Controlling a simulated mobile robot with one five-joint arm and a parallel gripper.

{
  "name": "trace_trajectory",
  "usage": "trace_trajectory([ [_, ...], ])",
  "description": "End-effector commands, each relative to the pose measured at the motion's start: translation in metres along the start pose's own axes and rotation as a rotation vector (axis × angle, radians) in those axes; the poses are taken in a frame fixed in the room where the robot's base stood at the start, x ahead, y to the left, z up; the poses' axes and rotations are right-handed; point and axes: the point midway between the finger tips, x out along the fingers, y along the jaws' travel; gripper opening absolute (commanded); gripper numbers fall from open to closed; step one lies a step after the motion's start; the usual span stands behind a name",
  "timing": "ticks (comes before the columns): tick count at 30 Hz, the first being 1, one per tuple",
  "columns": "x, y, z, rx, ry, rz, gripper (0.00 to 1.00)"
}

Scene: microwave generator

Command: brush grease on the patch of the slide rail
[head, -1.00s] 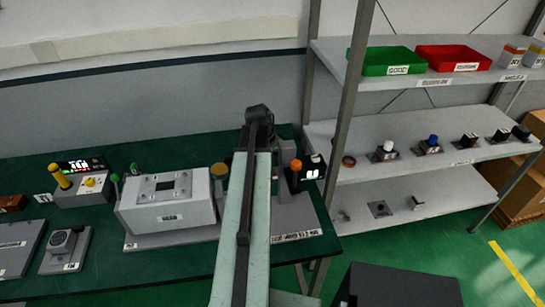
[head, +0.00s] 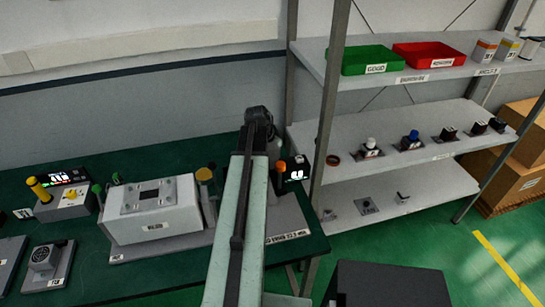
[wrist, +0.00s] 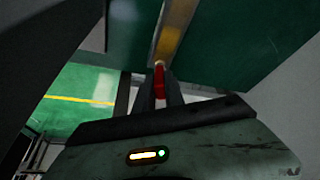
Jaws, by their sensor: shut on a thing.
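My gripper (wrist: 159,88) shows in the wrist view, with its two dark fingers closed on a narrow red thing (wrist: 159,79). The red thing may be a brush handle, but its full shape is hidden. A blurred amber strip (wrist: 173,37) lies just beyond it, between green surfaces. I cannot tell whether the strip is part of the held thing or the slide rail's patch. In the head view my raised arm hides the gripper and part of the bench behind it. I cannot make out the slide rail for sure there.
The green bench (head: 120,270) carries a grey box fixture (head: 152,212), a control box with a yellow lever (head: 65,198) and an orange-topped post (head: 281,170). A shelf rack (head: 440,75) at right holds a green tray (head: 380,60), a red tray (head: 428,55) and small parts.

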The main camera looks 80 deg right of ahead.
Motion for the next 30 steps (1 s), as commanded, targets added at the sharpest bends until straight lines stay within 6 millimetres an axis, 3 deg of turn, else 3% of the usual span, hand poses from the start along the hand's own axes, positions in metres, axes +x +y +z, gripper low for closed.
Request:
trace_trajectory([
  [30,-0.021,-0.032,0.053,-0.002,-0.001,-0.001,0.00],
])
